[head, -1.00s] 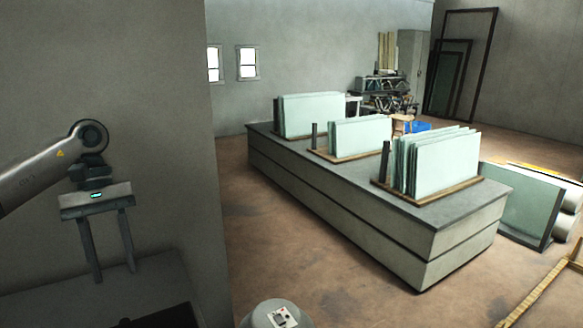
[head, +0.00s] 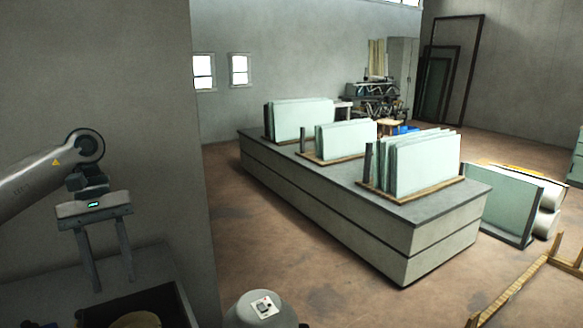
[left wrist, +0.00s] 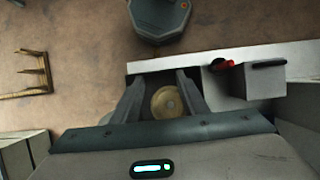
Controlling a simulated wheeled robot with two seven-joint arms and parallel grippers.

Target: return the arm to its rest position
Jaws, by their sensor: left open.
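My left gripper (head: 108,284) hangs at the left of the head view, fingers pointing down and spread apart with nothing between them. It is above a grey worktop (head: 30,300) beside the wall. In the left wrist view the open fingers (left wrist: 160,88) show with a round tan object (left wrist: 167,102) between and beyond them. That object lies in a dark open box (head: 183,300) whose corner shows at the bottom of the head view. My right gripper is not in view.
A long grey bench (head: 430,240) carries racks of glass sheets (head: 420,165). A wooden frame (head: 515,285) is on the floor at right. A grey box (left wrist: 258,80) with a red-and-black item stands near the gripper. Open floor lies between.

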